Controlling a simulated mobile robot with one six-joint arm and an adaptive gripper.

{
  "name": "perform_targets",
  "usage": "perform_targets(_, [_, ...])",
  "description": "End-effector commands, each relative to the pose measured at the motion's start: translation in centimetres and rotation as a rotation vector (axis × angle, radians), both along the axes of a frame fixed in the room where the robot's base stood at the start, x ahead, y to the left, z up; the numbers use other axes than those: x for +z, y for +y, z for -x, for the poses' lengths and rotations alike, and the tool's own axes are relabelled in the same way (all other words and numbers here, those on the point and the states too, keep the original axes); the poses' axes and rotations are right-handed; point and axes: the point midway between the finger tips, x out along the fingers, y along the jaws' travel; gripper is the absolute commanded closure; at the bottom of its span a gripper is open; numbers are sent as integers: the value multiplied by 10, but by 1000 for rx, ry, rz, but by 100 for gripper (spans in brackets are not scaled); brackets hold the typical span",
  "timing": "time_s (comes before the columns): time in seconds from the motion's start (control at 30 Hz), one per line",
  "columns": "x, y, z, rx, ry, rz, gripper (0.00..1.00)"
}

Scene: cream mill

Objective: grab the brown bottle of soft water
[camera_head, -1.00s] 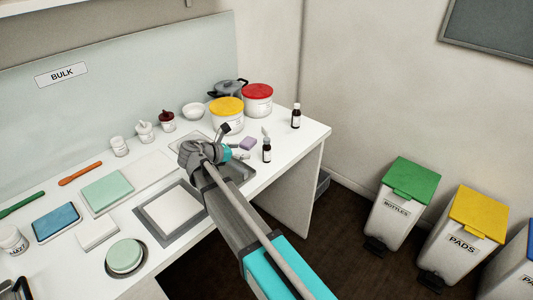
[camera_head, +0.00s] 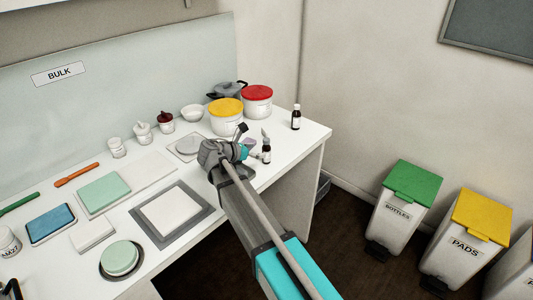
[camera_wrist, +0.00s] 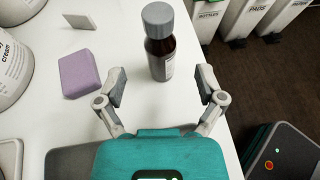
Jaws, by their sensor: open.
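A brown bottle (camera_wrist: 160,56) with a grey cap and pale label stands upright in the wrist view, just beyond my gripper (camera_wrist: 163,84). My gripper's fingers are open and spread to either side of its line, with nothing between them.
A purple block (camera_wrist: 80,73) lies left of the nearer bottle, with white tubs (camera_wrist: 10,70) beyond. Yellow-lidded (camera_head: 226,121) and red-lidded (camera_head: 257,104) tubs stand behind. The desk edge is close on the right; bins (camera_head: 400,215) stand on the floor beyond.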

Motion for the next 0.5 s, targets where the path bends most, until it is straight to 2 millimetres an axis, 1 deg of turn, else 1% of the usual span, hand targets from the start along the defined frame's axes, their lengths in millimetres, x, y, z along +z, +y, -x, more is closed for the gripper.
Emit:
perform_targets(0.3, [-16, -22, -19, -2, 1, 1, 12])
perform_targets(0.5, [-21, -33, -29, 0, -1, -1, 12])
